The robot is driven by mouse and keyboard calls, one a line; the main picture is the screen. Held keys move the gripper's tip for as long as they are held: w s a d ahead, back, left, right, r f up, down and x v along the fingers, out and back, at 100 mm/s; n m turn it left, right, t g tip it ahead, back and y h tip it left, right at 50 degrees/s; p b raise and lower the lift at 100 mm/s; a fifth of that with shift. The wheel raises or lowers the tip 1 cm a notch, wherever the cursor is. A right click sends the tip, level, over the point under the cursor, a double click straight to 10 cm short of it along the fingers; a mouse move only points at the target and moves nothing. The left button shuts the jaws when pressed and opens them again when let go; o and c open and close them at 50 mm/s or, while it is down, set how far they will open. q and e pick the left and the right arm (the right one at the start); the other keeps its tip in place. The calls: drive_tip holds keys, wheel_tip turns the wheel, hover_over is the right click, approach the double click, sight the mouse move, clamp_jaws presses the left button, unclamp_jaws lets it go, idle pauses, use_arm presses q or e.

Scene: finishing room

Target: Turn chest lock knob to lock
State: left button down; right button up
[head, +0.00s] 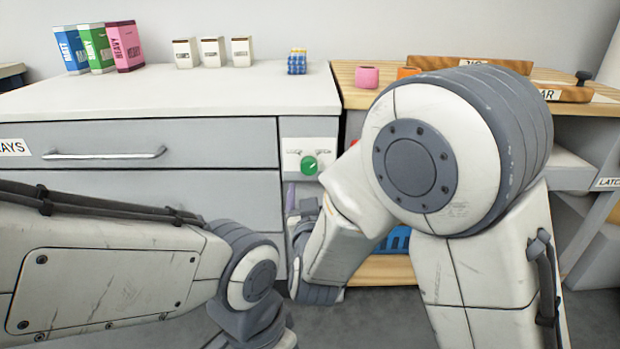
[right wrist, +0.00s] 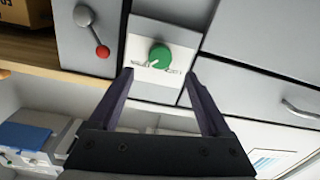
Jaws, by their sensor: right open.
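The lock knob (head: 309,165) is a round green knob on a white plate at the right end of the grey chest (head: 150,130), under its white top. In the right wrist view the green knob (right wrist: 160,56) sits on its plate with a small label on each side, too small to read. My right gripper (right wrist: 157,78) is open; its two dark fingers reach toward the plate, one on each side below the knob, and nothing is between them. In the head view my right arm hides most of that gripper. My left arm shows at lower left, but its gripper does not.
The chest has a drawer with a bar handle (head: 105,154). A wooden-topped bench (head: 345,75) adjoins it on the right. In the right wrist view a red-balled lever (right wrist: 102,51) sits beside the knob panel. Boxes and white canisters (head: 213,51) stand on the chest top.

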sight(309, 169)
drive_tip(key=w+b, duration=0.2)
drive_tip(key=w, duration=0.5)
drive_tip(key=shift+w+f, duration=0.15)
drive_tip(key=shift+w+a, duration=0.1)
drive_tip(key=shift+w, duration=0.35)
